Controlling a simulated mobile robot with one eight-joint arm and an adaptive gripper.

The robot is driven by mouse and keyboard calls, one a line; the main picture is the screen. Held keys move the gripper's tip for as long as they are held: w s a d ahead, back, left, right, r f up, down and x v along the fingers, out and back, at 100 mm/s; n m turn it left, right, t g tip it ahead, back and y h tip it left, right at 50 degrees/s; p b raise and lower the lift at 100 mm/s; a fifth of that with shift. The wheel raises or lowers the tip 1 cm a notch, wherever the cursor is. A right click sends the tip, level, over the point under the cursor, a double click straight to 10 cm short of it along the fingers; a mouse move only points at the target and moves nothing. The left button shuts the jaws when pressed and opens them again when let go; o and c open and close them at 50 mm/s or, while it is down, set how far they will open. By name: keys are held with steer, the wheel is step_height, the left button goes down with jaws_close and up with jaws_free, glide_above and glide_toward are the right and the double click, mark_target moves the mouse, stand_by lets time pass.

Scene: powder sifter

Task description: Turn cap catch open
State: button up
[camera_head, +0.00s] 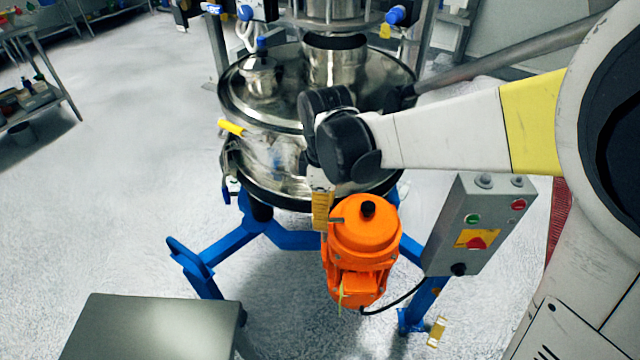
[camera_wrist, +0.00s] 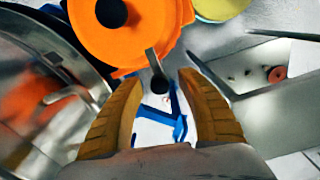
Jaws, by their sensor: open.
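A short grey lever with a dark round end (camera_wrist: 154,66) shows in the wrist view, beside the orange motor; it may be the cap catch, but I cannot tell for sure. My gripper (camera_wrist: 161,82) is open, with its two yellow-brown fingers spread on either side of this lever. I cannot tell whether either finger touches it. In the head view my gripper (camera_head: 322,212) points down at the front of the steel sifter (camera_head: 262,150), just left of the motor's top. My black wrist hides part of the sifter's rim there. A yellow-handled catch (camera_head: 231,127) sits on the sifter's left rim.
The orange motor (camera_head: 362,235) hangs close to my gripper, with a cable to the grey control box (camera_head: 478,225) on the right. Blue legs (camera_head: 205,265) spread below the sifter. A grey platform (camera_head: 150,330) stands at front left.

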jaws_close()
steer(key=shift+m, duration=0.3)
steer(key=m+p, duration=0.1)
steer(key=m, duration=0.2)
steer(key=shift+r+m, duration=0.1)
steer(key=shift+m, duration=0.3)
steer(key=m+p, duration=0.1)
steer(key=m, duration=0.3)
steer(key=shift+m, duration=0.3)
steer(key=m, duration=0.4)
steer(key=shift+p, duration=0.4)
steer(key=m, duration=0.4)
steer(key=shift+m, duration=0.3)
